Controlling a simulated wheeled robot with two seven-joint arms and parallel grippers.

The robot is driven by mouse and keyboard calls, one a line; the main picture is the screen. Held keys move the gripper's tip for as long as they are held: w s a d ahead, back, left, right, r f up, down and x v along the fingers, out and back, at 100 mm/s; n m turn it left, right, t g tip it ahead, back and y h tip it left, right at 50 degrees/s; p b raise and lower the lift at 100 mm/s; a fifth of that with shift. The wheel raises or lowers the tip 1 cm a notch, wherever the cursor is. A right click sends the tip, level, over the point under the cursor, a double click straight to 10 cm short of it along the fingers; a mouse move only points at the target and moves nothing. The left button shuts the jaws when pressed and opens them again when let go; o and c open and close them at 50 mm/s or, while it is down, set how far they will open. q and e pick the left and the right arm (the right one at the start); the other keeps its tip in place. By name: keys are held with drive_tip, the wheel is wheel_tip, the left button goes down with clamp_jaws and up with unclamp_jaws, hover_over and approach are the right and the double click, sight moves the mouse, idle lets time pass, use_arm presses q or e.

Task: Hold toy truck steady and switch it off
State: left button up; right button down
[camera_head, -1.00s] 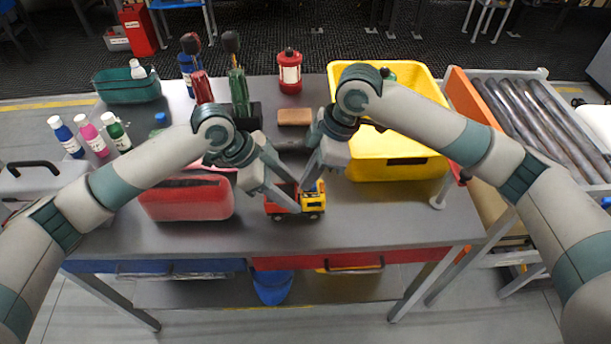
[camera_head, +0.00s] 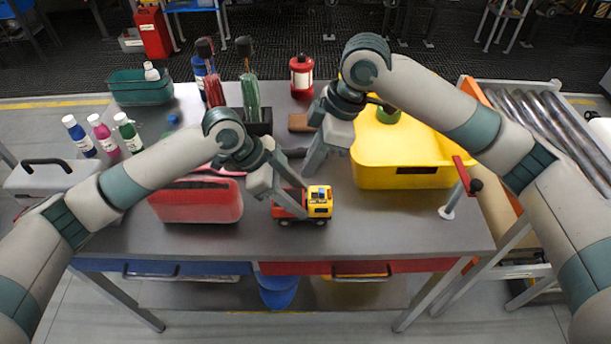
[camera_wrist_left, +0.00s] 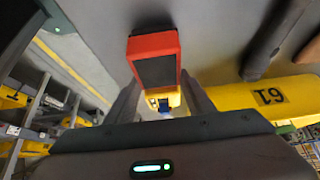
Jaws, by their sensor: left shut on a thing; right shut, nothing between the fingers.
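The toy truck (camera_head: 319,207), with a red bed and a yellow cab, stands upright on the grey table near its front edge. My left gripper (camera_head: 290,204) is shut on the truck, with its fingers at the red bed. In the left wrist view the red bed (camera_wrist_left: 155,62) and the yellow cab (camera_wrist_left: 161,98) lie between the two fingers. My right gripper (camera_head: 308,170) is shut and empty, just behind and above the truck, apart from it. I cannot make out the truck's switch or whether it is on.
A red box (camera_head: 197,203) is left of the truck. A yellow bin (camera_head: 400,177) stands to the right, beside a red-handled post (camera_head: 462,176). A brown block (camera_head: 298,122), a red lantern (camera_head: 302,78) and several bottles are farther back. The table's front strip is clear.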

drive_tip(key=shift+v, duration=1.6)
use_arm(q)
drive_tip(key=o, duration=1.3)
drive_tip(key=shift+c, duration=0.2)
drive_tip(key=v, duration=1.2)
drive_tip(key=shift+f, duration=0.1)
use_arm(e)
drive_tip(key=shift+f, duration=0.1)
